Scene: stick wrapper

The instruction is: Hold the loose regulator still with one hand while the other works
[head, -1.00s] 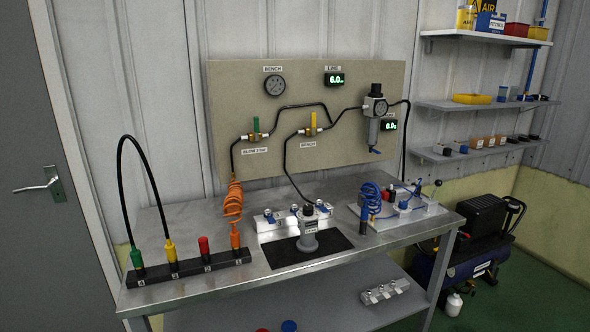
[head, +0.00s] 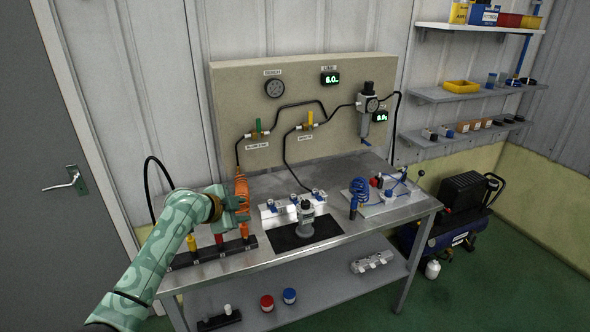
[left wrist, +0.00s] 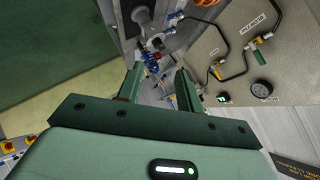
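The loose regulator (head: 306,216), a grey cylinder with a dark top, stands upright on a black mat (head: 282,240) at the front of the metal bench (head: 215,268). Whether the gripper touches the orange hose cannot be told. My right gripper is not in view.
A white fitting block (head: 275,209) stands behind the regulator. A plate with a blue coil (head: 360,191) is to the right. The bench front right of the mat is clear.

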